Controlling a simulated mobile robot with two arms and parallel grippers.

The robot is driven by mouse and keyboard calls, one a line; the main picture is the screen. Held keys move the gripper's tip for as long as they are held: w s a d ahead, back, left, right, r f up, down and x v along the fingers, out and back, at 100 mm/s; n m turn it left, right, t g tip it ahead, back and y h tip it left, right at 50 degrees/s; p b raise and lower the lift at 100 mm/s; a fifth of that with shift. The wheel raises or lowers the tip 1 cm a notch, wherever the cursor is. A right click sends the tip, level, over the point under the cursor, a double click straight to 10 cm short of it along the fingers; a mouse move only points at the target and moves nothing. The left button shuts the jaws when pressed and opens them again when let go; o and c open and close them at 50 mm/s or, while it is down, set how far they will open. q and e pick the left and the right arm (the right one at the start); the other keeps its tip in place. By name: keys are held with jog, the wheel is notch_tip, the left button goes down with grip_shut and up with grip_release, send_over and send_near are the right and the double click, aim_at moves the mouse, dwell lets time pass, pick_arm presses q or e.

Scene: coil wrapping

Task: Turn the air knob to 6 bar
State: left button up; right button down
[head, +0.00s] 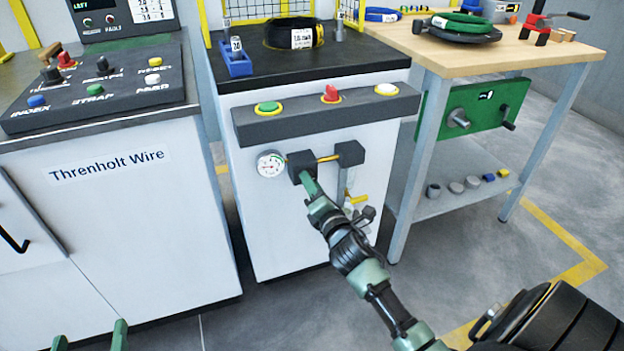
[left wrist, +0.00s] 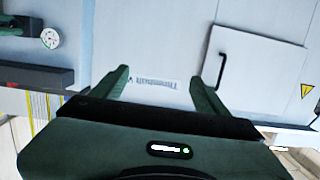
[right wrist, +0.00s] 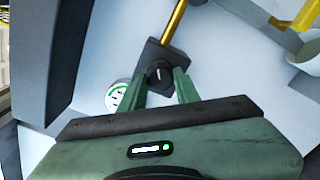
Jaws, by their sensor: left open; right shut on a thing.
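The air unit is a black block (head: 296,163) on the white cabinet front, joined by a brass pipe (head: 328,158) to a second black block (head: 350,153). A round white pressure gauge (head: 271,164) with a green arc sits left of it; its reading is too small to tell. My right gripper (head: 307,180) is shut on the dark air knob (right wrist: 159,73), its fingers on either side of it in the right wrist view. The gripper mostly hides the knob in the head view. My left gripper (head: 90,338) is open and empty, low at the left, facing the Threnholt Wire cabinet.
A button bar (head: 326,111) with green, red and white controls juts out above the air unit. A yellow-handled valve (head: 358,199) hangs close to the right. A wooden workbench (head: 500,50) stands further right. The grey floor in front is mostly clear.

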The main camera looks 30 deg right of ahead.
pick_arm(q)
jog(key=s+a+f+g+y+p, duration=0.25)
jog(key=s+f+g, duration=0.35)
jog(key=s, duration=0.3)
jog(key=s+a+f+g+y+p, duration=0.1)
jog(key=s+a+f+g+p, duration=0.3)
jog(key=s+f+g, duration=0.3)
notch_tip(320, 180, down, 20)
jog(key=s+p, duration=0.2)
jog(key=p, duration=0.4)
jog(key=shift+s+r, duration=0.25)
jog(key=shift+s, duration=0.15)
pick_arm(e)
jog(key=shift+m, duration=12.3)
pick_arm(q)
jog(key=shift+d, duration=0.1)
pick_arm(e)
jog(key=c, duration=1)
grip_release()
jog(key=shift+c, duration=0.2)
